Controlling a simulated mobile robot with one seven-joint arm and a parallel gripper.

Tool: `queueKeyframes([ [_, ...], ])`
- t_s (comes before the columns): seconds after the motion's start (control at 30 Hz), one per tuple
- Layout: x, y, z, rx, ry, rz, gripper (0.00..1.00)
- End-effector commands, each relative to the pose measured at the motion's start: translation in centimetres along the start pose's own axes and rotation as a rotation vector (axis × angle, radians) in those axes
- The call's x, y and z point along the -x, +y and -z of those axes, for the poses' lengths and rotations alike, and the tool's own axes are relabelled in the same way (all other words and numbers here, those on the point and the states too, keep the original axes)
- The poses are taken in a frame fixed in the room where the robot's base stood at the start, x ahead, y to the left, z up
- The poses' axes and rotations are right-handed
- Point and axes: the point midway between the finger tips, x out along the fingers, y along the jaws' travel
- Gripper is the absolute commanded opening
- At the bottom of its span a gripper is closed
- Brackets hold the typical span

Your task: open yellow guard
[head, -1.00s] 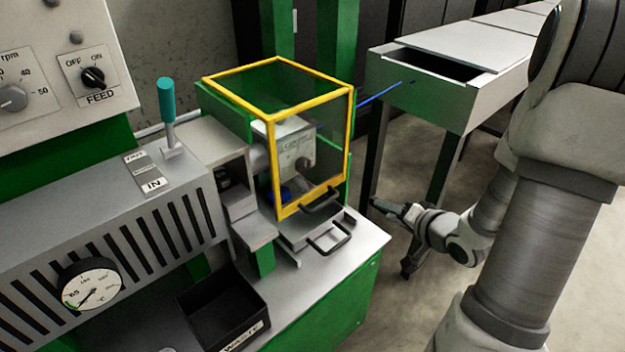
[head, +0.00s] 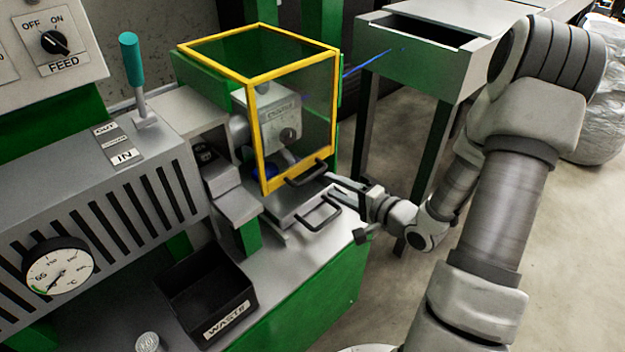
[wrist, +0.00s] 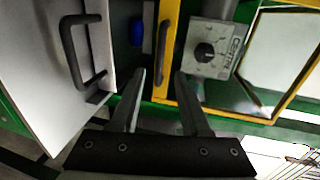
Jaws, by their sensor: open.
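The yellow guard (head: 258,127) is a box frame with clear panels over the machine head, and it looks closed. It also shows in the wrist view (wrist: 168,45). Its black bar handle (head: 306,173) is at the lower front edge. In the wrist view the guard handle (wrist: 161,60) lies ahead of and between the fingertips. My gripper (head: 333,183) is open, just right of this handle; its two fingers (wrist: 160,80) show apart with nothing held. I cannot tell whether either finger touches the handle.
A second black handle (head: 319,214) sits on a grey plate below the guard; it also shows in the wrist view (wrist: 72,50). A black waste bin (head: 207,298) stands in front. A blue cable (head: 368,62) runs from behind the guard to a metal trough (head: 415,60). Open floor lies right.

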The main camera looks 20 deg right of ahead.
Motion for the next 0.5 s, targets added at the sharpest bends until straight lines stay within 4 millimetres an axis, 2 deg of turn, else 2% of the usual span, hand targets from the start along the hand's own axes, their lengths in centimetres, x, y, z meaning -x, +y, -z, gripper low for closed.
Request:
queueKeyframes([
  [0.03, -1.3, 0.2, -0.1, 0.003, -0.004, 0.002, 0.46],
  [0.2, -4.8, 0.2, -0.1, 0.002, -0.003, 0.001, 0.46],
  [0.4, -7.3, 0.1, 0.0, 0.001, -0.001, 0.000, 0.46],
  [0.5, -7.9, 0.1, 0.0, 0.000, 0.001, 0.000, 0.46],
])
